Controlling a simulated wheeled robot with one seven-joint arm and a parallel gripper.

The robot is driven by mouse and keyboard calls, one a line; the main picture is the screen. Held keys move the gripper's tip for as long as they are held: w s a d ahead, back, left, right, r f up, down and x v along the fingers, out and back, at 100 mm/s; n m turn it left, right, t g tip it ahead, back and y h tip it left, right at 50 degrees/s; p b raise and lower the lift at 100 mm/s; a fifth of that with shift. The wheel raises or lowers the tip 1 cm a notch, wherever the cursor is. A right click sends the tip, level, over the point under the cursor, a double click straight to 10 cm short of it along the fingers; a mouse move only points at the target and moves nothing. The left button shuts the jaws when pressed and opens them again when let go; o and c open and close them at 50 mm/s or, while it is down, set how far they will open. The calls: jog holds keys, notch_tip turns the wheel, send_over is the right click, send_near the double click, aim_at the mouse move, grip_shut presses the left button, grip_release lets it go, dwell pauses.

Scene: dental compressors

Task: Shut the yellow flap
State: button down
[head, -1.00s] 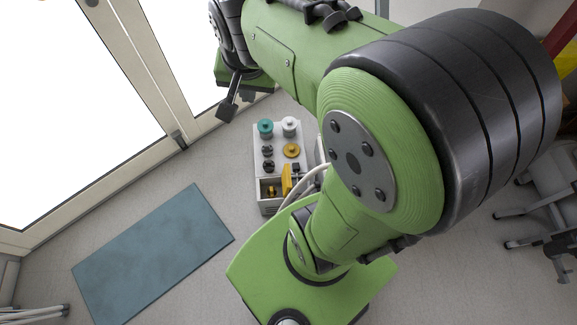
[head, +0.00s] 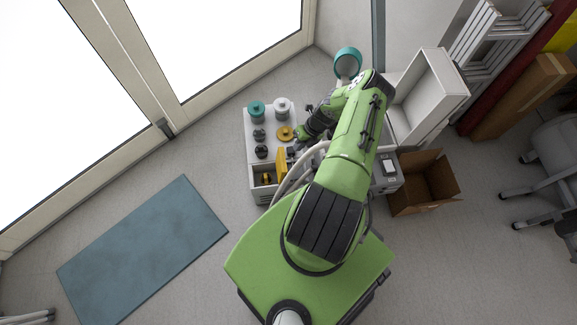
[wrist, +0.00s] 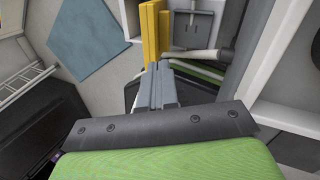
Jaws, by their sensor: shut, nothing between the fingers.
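The yellow flap (head: 281,163) stands raised, edge-up, beside an open compartment in the white compressor unit (head: 258,197). A small yellow and dark part (head: 266,179) sits in that compartment. In the wrist view the flap (wrist: 151,32) is a tall yellow panel just beyond my fingertips. My gripper (wrist: 160,66) is shut and empty, its grey fingers pointing at the flap's lower end. I cannot tell whether they touch it. In the head view my arm reaches over the unit's right side and the fingers are hard to make out.
Teal (head: 256,111), white (head: 281,108) and yellow (head: 285,133) round parts top the unit. Pale hoses (head: 303,172) curve along its right side. A cardboard box (head: 428,183), white bin (head: 428,97) and teal bucket (head: 348,62) stand right. A blue mat (head: 143,250) lies left on open floor.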

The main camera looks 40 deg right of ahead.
aim_at(282, 166)
jog(key=shift+m, duration=0.9)
jog(key=b+x, duration=0.1)
jog(key=x, duration=0.3)
jog(key=s+b+x, duration=0.1)
jog(key=b+x, duration=0.1)
jog(key=x, duration=0.2)
jog(key=b+x, duration=0.1)
jog(key=x, duration=0.4)
jog(key=shift+s+a+f, duration=0.1)
jog(key=shift+s+f, duration=0.05)
jog(key=shift+s, duration=0.2)
jog(key=shift+a+r, duration=0.15)
jog(key=shift+r, duration=0.1)
jog(key=shift+w+a+g+h+p, duration=0.1)
jog(key=shift+w+g+h+p, duration=0.05)
jog(key=shift+g+h+p, duration=0.2)
jog(key=shift+h, duration=0.25)
